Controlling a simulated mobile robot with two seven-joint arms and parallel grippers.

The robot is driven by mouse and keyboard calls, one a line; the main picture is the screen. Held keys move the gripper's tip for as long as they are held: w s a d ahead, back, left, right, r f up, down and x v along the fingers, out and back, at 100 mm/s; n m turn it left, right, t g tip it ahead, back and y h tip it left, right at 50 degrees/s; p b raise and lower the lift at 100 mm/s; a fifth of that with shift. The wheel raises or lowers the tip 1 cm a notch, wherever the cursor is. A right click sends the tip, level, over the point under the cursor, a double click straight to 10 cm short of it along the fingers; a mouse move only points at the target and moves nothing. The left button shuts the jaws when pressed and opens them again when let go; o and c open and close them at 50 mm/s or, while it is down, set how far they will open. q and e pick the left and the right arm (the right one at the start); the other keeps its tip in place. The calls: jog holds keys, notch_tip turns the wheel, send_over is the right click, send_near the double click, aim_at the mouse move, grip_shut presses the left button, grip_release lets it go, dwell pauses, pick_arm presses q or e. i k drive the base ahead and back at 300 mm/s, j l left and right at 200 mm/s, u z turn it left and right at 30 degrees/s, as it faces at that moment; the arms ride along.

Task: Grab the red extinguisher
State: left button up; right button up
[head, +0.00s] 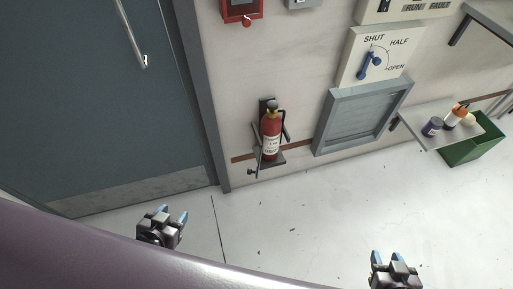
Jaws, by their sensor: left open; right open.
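The red extinguisher (270,136) stands upright on a small wall bracket (271,158), between the door and the grey louvred panel. It has a pale label, a dark top and a hose at its side. My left gripper (175,219) is open and empty at the lower left, short of the extinguisher and below it in the picture. My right gripper (393,262) is open and empty at the lower right, well apart from the extinguisher. Neither gripper touches anything.
A dark door (95,90) with a metal handle is at left. A grey louvred panel (363,117) and a blue lever (372,64) are right of the extinguisher. A small shelf (440,135) holds several items above a green bin (478,148). The floor below the extinguisher is clear.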

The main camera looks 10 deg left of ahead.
aim_at(271, 125)
jog(key=j+z, duration=0.3)
jog(key=j, duration=0.45)
jog(key=k+j+z, duration=0.1)
jog(key=j+z, duration=0.15)
jog(key=j, duration=0.45)
